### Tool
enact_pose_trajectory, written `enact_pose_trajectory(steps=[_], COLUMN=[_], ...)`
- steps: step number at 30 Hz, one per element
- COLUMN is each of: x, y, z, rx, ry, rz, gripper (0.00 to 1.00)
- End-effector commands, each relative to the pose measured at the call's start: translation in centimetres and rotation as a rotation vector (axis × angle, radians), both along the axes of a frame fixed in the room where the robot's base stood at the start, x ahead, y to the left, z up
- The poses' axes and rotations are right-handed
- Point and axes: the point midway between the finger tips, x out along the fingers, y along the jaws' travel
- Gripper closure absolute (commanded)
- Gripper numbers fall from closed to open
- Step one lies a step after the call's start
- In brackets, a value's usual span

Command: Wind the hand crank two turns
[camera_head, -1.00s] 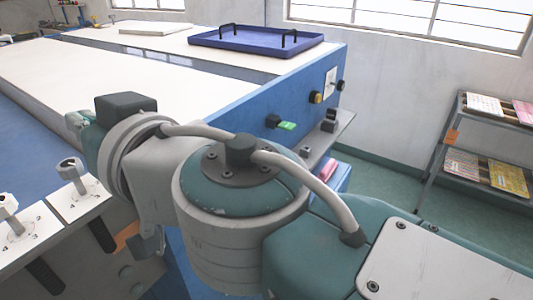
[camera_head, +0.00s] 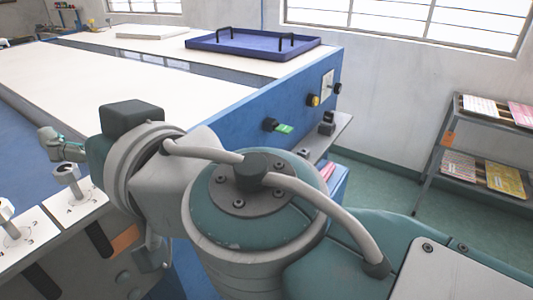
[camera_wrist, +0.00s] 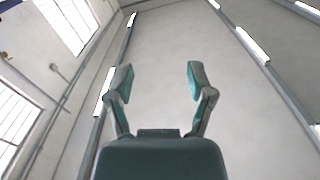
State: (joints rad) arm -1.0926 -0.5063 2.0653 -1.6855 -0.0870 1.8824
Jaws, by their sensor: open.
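My gripper (camera_wrist: 160,78) is open and empty in the wrist view, its two fingers apart against a pale ceiling. In the head view, a teal and grey piece at the far left, beyond my wrist, looks like part of it. I cannot make out a hand crank for certain in either view. The blue machine's end panel (camera_head: 222,128) carries a black knob with a green lever (camera_head: 284,129), a yellow-ringed knob (camera_head: 313,100) and a black knob (camera_head: 337,89). My arm covers the panel's lower left part.
A blue tray (camera_head: 254,43) with black handles stands on the white tabletop (camera_head: 120,72). White numbered plates with grey metal posts (camera_head: 66,173) are at the left front. A shelf rack (camera_head: 447,141) stands at the right, with open green floor (camera_head: 375,190) before it.

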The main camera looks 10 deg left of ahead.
Motion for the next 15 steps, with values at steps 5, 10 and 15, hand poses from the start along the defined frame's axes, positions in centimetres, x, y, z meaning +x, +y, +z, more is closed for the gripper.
enact_pose_trajectory(steps=[5, 10, 15], x=[-0.5, -0.9, -1.4], y=[-1.2, -2.3, -3.3], z=[0.0, 0.0, 0.0], rx=[0.001, 0.001, 0.001], ry=[-0.001, -0.001, -0.002], rz=[0.0, 0.0, 0.0], gripper=[0.31, 0.31, 0.31])
